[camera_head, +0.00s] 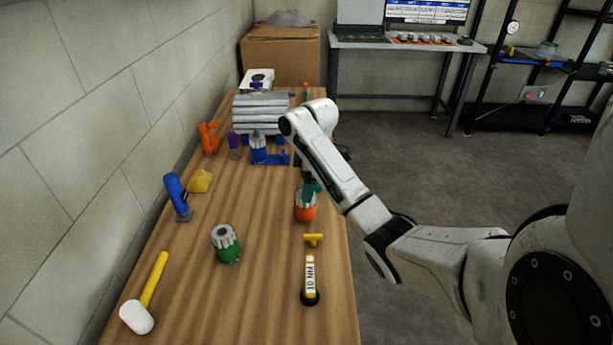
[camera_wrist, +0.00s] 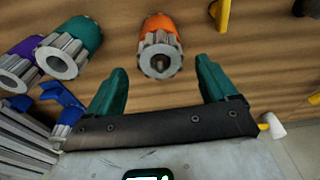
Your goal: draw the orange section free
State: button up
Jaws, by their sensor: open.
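The orange section (camera_head: 305,212) stands on the wooden table near its right edge, with a grey ribbed part on top. In the wrist view the orange section (camera_wrist: 158,24) lies ahead of my gripper, its grey ribbed end and dark central hole facing the camera. My gripper (camera_wrist: 161,68) is open, with its teal fingertips apart on either side of the grey end's line and nothing seen between them. In the head view my gripper (camera_head: 311,187) is just above the orange section, partly hidden by my arm. Whether a finger touches it cannot be told.
A green ribbed section (camera_head: 226,245) stands to the left. A yellow T-shaped piece (camera_head: 313,239) and a 10 NM tool (camera_head: 310,280) lie in front.

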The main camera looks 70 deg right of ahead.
jog(key=f, duration=0.7)
jog(key=shift+w+a+f, duration=0.15)
jog(key=shift+w+a, duration=0.05)
jog(key=shift+w, duration=0.1)
jog(key=shift+c, duration=0.5)
jog(key=c, duration=1.2)
jog(key=o, duration=0.7)
jog(key=c, duration=0.6)
jog(key=shift+o, duration=0.2)
jog(key=shift+r+p, duration=1.6)
jog(key=shift+p, duration=0.3)
jog(key=shift+r, duration=0.15)
jog(key=shift+r+p, duration=1.35)
jog(key=shift+p, duration=0.3)
jog(key=shift+r, duration=0.15)
